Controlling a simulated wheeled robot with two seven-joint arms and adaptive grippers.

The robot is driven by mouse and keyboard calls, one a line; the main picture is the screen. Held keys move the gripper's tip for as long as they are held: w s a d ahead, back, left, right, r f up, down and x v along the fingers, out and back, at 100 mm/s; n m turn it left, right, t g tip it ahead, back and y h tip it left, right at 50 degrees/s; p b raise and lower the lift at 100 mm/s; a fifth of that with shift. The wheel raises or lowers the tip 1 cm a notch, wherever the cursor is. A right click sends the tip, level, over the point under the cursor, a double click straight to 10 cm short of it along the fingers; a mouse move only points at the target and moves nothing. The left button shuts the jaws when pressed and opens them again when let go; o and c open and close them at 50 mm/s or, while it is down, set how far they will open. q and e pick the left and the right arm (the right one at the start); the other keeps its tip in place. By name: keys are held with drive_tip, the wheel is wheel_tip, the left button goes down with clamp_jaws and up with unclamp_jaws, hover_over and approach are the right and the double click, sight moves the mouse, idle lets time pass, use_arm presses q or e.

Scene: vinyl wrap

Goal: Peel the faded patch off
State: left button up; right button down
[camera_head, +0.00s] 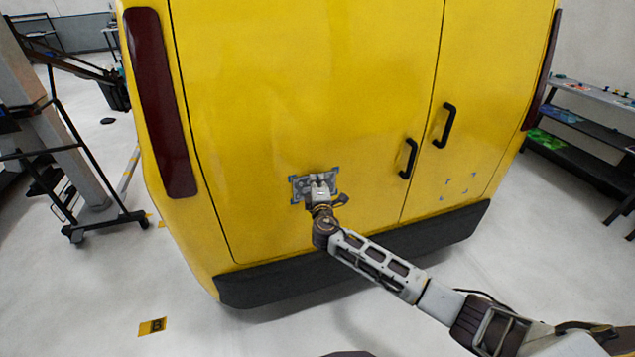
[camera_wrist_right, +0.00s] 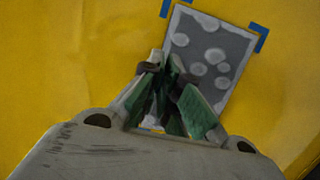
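The faded patch (camera_head: 299,187) is a small grey rectangle with blue marks at its corners, low on the yellow van's left rear door. In the wrist view the patch (camera_wrist_right: 226,50) is grey with pale round blotches and lies against the yellow panel. My right gripper (camera_head: 319,181) is in front of the patch and hides its middle and lower part. In the wrist view its green-padded fingers (camera_wrist_right: 168,62) come close together at the tips over the patch's left side. I cannot tell whether they pinch anything. My left gripper is out of view.
The yellow van (camera_head: 300,90) has two black door handles (camera_head: 408,158) right of the patch and a black bumper (camera_head: 300,285) below. Small blue marks (camera_head: 473,175) sit on the right door. A shelf rack (camera_head: 580,130) stands right, a black wheeled frame (camera_head: 85,190) left. Floor is open in front.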

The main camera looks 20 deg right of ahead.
drive_tip(key=shift+s, duration=1.05)
idle(1.1)
drive_tip(key=shift+s+d+p, duration=0.1)
drive_tip(key=shift+s+p, duration=0.6)
drive_tip(key=shift+s, duration=2.25)
drive_tip(key=shift+s, duration=0.1)
drive_tip(key=s+a+r+n+y, duration=0.2)
drive_tip(key=a+r+y, duration=0.15)
drive_tip(key=r, duration=0.55)
drive_tip(key=s+d+f, duration=0.4)
drive_tip(key=s+f, duration=0.9)
drive_tip(key=f, duration=0.3)
drive_tip(key=shift+s+f, duration=0.2)
drive_tip(key=shift+f, duration=0.1)
